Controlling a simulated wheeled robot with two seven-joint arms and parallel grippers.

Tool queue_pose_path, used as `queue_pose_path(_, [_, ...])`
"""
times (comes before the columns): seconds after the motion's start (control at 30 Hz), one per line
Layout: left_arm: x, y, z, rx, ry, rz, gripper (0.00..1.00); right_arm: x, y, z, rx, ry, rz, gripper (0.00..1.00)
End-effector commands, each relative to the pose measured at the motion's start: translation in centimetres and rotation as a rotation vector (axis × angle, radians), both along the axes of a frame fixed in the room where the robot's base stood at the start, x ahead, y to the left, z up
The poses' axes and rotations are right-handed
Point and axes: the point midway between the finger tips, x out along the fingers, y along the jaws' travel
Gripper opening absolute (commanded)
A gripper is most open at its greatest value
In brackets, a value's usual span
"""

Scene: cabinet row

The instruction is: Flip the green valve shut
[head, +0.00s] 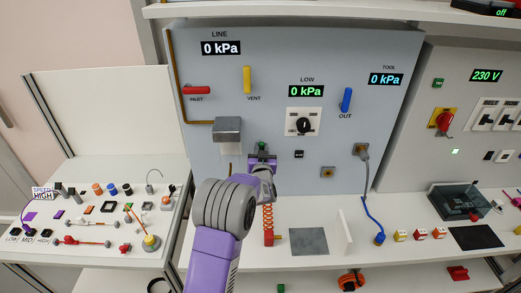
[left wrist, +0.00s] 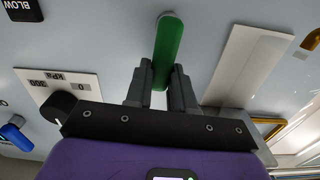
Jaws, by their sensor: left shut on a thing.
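The green valve handle (left wrist: 168,48) is a rounded green lever on the grey panel, and its lower part lies between the two fingers of my left gripper (left wrist: 160,85). In the head view only a small green piece of the handle (head: 262,146) shows just above my left gripper (head: 262,160). The gripper is shut on the handle. The gripper and wrist hide most of the lever in the head view, so its angle is hard to tell there. My right gripper is in neither view.
Beside it on the panel (head: 350,60) are a black knob (head: 304,125), a blue lever (head: 346,100), a yellow lever (head: 247,79), a red lever (head: 197,90) and a metal box (head: 227,130). The displays read 0 kPa.

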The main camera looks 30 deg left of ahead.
Motion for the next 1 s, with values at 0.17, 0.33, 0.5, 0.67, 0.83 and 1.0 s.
queue_pose_path(0.17, [0.3,-0.6,0.0,0.105,0.066,-0.002,0.0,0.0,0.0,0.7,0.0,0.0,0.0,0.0])
queue_pose_path(0.33, [0.7,-1.2,-0.2,0.239,0.146,-0.002,0.0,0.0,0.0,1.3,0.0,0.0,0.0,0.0])
queue_pose_path(0.5, [1.0,-1.7,-0.5,0.378,0.232,-0.002,0.0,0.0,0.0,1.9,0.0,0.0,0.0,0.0])
queue_pose_path(0.67, [1.3,-2.3,-0.9,0.507,0.311,-0.002,0.0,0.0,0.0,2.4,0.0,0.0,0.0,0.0])
queue_pose_path(0.83, [1.6,-2.7,-1.4,0.646,0.395,-0.002,0.0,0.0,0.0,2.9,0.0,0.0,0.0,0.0])
queue_pose_path(1.0, [1.9,-3.1,-2.0,0.784,0.48,-0.001,0.0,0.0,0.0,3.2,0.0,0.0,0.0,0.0])
